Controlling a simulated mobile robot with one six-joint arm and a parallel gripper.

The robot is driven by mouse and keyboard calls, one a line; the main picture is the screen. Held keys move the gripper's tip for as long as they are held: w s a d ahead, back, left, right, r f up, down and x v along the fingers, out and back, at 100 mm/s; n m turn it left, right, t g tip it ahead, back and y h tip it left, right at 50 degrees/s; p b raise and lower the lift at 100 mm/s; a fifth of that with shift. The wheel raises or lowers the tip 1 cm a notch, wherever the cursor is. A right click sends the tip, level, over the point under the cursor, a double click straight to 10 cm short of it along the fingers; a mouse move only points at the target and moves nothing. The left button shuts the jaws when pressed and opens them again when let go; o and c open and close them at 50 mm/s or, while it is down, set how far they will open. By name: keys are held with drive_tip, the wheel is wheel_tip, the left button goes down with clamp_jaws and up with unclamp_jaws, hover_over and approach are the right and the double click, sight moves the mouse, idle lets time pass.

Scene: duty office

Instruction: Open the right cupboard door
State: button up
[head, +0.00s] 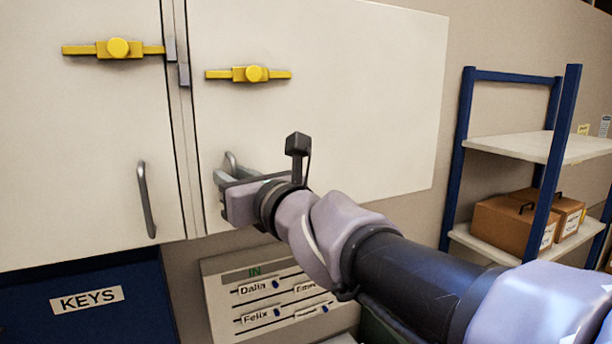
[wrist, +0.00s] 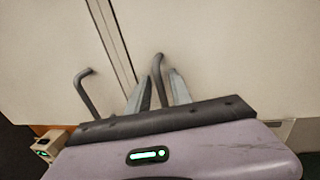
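The right cupboard door (head: 350,100) is a flat white panel and looks shut, beside the left door (head: 80,150). Its yellow latch bar (head: 252,74) lies level, its left end apart from the grey catch (head: 184,74). The right door's grey handle (head: 231,158) is partly hidden by my gripper (head: 230,175) in the head view. In the wrist view, my gripper (wrist: 158,88) is open, its fingers on either side of the handle (wrist: 157,66). Gaps seem to show beside the bar; contact is unclear.
The left door has its own handle (head: 146,200) and a yellow latch (head: 117,48) reaching its catch. A blue KEYS panel (head: 90,300) and a name board (head: 268,300) are below. A blue-framed shelf (head: 462,150) with brown boxes (head: 511,222) stands at right.

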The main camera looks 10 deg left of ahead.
clamp_jaws()
idle(1.2)
